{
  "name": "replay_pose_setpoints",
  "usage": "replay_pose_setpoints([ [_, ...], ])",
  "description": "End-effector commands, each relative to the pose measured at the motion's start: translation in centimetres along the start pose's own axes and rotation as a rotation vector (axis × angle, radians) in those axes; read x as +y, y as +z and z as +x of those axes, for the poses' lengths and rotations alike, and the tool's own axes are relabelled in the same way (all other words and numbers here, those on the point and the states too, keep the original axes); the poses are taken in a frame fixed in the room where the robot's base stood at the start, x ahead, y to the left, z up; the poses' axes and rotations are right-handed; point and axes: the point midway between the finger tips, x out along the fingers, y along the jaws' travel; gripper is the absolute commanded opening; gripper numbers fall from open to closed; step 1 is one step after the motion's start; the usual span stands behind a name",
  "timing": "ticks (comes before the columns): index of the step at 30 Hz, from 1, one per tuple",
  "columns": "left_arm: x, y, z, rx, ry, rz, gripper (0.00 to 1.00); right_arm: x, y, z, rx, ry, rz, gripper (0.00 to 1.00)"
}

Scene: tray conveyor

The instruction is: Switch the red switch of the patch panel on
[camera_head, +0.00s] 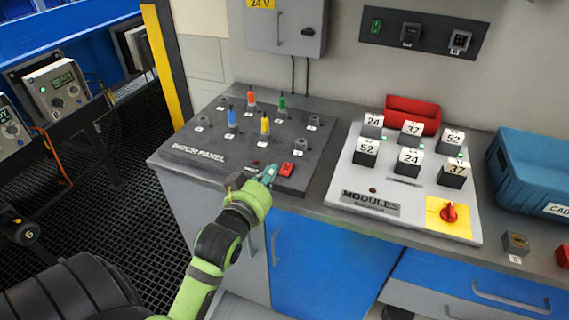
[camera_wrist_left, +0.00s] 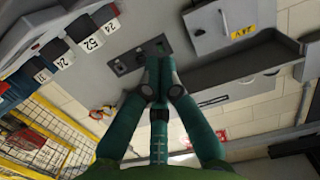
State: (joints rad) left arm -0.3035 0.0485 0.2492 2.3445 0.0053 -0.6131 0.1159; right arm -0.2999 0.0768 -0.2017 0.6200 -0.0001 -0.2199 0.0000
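The dark patch panel (camera_head: 205,163) lies on the bench at left of centre in the head view. Its red switch (camera_head: 287,169) sits near the panel's front right corner; a small dark-red lamp (camera_head: 256,162) is to its left. I cannot tell the switch's position. My left gripper (camera_head: 270,173) appears just left of the red switch, with its fingertips close to it; contact cannot be told. In the left wrist view its two fingers (camera_wrist_left: 158,58) are together at the tips, with nothing seen between them. That view does not show the switch. My right gripper is not in view.
Coloured plugs, including a yellow one (camera_head: 265,126), stand up on the panel behind the switch. To the right are the white modules board (camera_head: 345,178), a red bin (camera_head: 413,112) and a blue crate (camera_head: 530,172). A grey 24 V box (camera_head: 288,27) hangs on the wall.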

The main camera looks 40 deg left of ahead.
Motion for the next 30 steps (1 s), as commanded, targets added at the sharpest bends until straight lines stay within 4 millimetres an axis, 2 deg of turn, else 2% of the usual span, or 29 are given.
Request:
replay_pose_setpoints([
  [14, 0.0, -0.3, 9.3, 0.001, 0.0, 0.001, 0.0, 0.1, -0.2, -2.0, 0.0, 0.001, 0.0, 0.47],
  [16, 0.0, 1.4, 9.4, -0.007, 0.0, 0.0, 0.0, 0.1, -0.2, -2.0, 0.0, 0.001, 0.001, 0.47],
  [21, 0.0, 3.1, 9.8, -0.001, 0.0, 0.0, 0.0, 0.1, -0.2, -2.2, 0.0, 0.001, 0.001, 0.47],
  [30, 0.0, 3.9, 10.0, 0.001, 0.001, 0.001, 0.0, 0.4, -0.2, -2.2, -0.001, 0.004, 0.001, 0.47],
])
